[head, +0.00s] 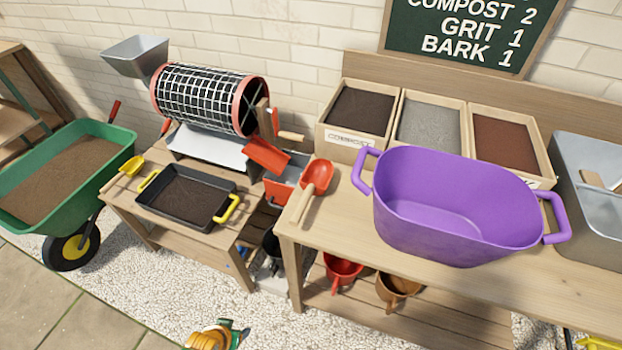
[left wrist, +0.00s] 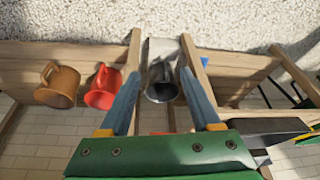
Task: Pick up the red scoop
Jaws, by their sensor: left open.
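The red scoop (head: 318,177) lies near the left edge of the right-hand wooden table, its wooden handle pointing toward the front. It is left of the purple tub (head: 455,205). I cannot make it out in the left wrist view. My left gripper (head: 240,334) is at the bottom of the head view, low in front of the tables and well apart from the scoop. In the left wrist view its two blue fingers (left wrist: 160,76) are spread with nothing held between them. Yellow parts (head: 596,342) at the bottom right edge seem to be my right gripper, mostly cut off.
Boxes of compost (head: 359,110), grit (head: 432,128) and bark (head: 504,145) stand behind the tub. A red mug (head: 341,270) and a brown mug (head: 398,287) are below the tabletop. A black tray (head: 187,196), yellow scoop (head: 132,165) and sieve drum (head: 208,98) are left.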

